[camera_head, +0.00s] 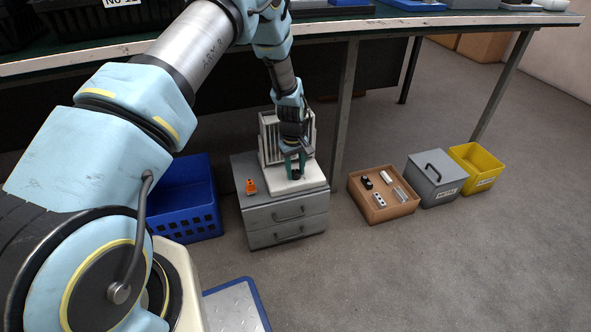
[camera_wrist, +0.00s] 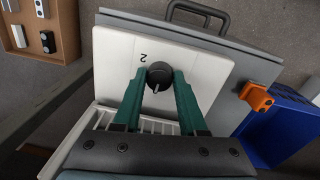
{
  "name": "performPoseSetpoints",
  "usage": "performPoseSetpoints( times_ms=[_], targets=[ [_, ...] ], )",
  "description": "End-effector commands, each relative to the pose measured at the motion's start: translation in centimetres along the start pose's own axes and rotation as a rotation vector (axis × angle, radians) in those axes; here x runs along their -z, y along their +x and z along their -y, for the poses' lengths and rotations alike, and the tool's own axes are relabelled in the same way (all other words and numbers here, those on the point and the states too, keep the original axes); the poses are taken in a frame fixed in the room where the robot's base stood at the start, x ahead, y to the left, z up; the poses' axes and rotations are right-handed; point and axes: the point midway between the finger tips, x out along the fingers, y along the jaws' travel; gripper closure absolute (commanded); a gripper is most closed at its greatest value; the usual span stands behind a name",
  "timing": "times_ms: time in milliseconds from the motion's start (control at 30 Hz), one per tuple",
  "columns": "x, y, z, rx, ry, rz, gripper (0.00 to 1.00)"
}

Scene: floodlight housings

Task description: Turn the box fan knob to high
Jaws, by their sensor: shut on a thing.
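The box fan, a pale housing with a slatted grille (camera_head: 270,135), stands on a grey two-drawer cabinet (camera_head: 285,217). In the wrist view its white panel (camera_wrist: 120,60) carries a black round knob (camera_wrist: 159,75) with a light pointer line. A printed "2" shows beside the knob; other marks are hidden or unreadable. My gripper (camera_wrist: 157,80) has green fingers, one on each side of the knob, shut on it. In the head view my gripper (camera_head: 295,168) reaches down to the fan's base, and the small dark knob sits between its fingertips.
An orange object (camera_head: 251,186) lies on the cabinet top left of the fan. A blue crate (camera_head: 188,200) stands to the left. A brown box of small parts (camera_head: 381,212), a grey lidded box (camera_head: 433,190) and a yellow bin (camera_head: 476,180) stand right. A workbench (camera_head: 400,25) overhangs behind.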

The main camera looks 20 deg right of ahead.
Motion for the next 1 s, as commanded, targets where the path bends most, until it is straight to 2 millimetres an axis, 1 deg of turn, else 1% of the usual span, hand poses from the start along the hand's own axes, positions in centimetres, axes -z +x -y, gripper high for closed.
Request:
performPoseSetpoints(
  times_ms=[267, 1000],
  targets=[
    [0.04, -0.15, 0.05, 0.000, 0.187, 0.011, 1.00],
    [0.18, -0.08, 0.08, -0.001, 0.888, 0.047, 1.00]
  ],
)
